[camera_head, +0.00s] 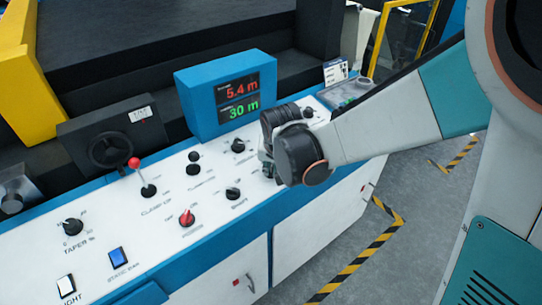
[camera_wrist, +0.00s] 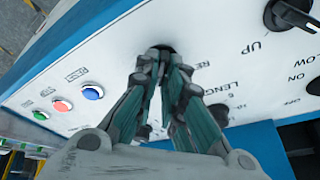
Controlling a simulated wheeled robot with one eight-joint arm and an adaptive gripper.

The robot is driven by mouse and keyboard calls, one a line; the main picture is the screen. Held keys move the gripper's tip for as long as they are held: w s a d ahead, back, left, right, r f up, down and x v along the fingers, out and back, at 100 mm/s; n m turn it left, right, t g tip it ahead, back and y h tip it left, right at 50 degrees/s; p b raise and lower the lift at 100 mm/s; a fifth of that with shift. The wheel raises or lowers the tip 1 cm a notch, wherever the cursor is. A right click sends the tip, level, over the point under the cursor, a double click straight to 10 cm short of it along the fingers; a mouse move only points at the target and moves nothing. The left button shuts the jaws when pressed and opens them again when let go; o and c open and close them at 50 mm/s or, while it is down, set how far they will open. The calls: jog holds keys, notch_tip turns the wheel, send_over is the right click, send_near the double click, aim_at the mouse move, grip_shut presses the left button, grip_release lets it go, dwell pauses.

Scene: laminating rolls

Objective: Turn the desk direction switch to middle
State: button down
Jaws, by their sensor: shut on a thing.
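The white desk panel (camera_head: 150,225) runs across the head view, and its white face (camera_wrist: 215,50) fills much of the wrist view. My gripper (camera_wrist: 168,62) points at the panel with its two fingers close together around a dark knob (camera_wrist: 162,48), the desk direction switch by its place. Only a small dark part of the switch shows between and above the fingertips, so its pointing angle cannot be read. Partly hidden lettering lies just right of the fingers. In the head view my gripper (camera_head: 267,160) is at the panel's right part, and my wrist hides the switch.
A black rotary knob (camera_wrist: 290,14) sits upper right in the wrist view. Red (camera_wrist: 62,106), blue and green buttons lie left. In the head view, a blue display box (camera_head: 225,92) stands behind the panel, and a red-topped lever (camera_head: 144,178) and several knobs stand left.

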jog(key=n+y, duration=0.1)
jog(key=n, duration=0.3)
jog(key=shift+d, duration=0.1)
jog(key=shift+n+g+y, duration=0.3)
jog(key=shift+n+y, duration=0.3)
jog(key=shift+n, duration=1.6)
jog(key=shift+f, duration=0.1)
jog(key=c, duration=1.7)
grip_release()
jog(key=v, duration=1.2)
jog(key=shift+d, duration=0.1)
